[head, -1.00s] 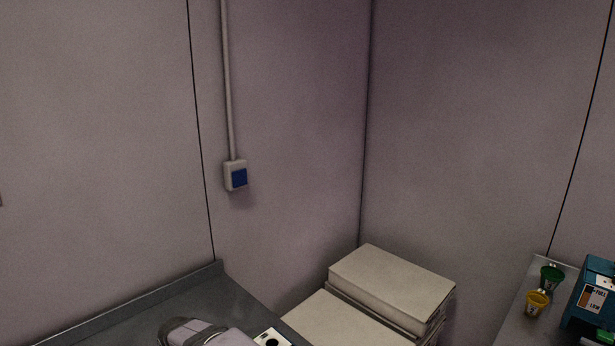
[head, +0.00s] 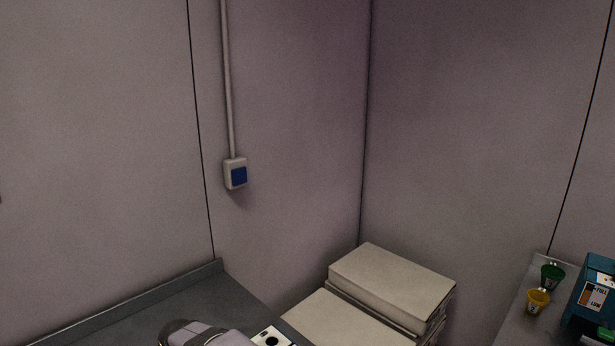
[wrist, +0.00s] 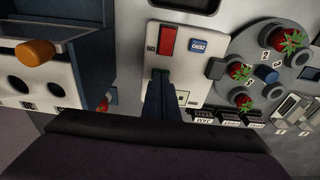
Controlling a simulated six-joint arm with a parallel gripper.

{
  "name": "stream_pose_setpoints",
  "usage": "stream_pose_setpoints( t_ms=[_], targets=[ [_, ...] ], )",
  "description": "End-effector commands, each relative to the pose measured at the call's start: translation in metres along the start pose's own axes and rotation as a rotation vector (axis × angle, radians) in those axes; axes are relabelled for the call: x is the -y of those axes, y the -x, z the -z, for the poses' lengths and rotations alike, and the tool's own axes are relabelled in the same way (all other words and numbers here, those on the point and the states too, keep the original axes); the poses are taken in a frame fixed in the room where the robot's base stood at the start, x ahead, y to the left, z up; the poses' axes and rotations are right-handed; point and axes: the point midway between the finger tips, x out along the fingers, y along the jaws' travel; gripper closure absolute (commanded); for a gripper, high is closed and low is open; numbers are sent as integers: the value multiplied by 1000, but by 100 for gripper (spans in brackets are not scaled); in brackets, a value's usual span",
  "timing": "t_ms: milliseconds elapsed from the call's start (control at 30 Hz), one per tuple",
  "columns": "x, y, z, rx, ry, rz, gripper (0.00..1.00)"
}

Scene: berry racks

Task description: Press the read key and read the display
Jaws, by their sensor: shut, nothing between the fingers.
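I can make out no figures in the red window. My gripper (wrist: 159,74) is shut and empty, its blue fingers reaching over the panel below the red window. The gripper is not recognisable in the head view.
In the wrist view, a round grey holder (wrist: 254,71) with several red berries stands right, and a white rack (wrist: 48,82) with dark holes and an orange knob (wrist: 35,52) left. In the head view, pale stacked boxes (head: 390,285) fill the corner; a teal box (head: 592,292) stands right.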

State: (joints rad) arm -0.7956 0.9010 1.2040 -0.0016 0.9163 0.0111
Motion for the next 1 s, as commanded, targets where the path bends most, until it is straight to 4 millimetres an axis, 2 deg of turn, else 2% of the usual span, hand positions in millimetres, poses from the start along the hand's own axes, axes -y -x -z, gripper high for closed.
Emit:
stream_pose_setpoints(
  t_ms=[167, 1000],
  targets=[
    [0, 6, 1, 1, 0, 0, 100],
    [0, 66, 8, 0, 0, 0, 100]
  ],
)
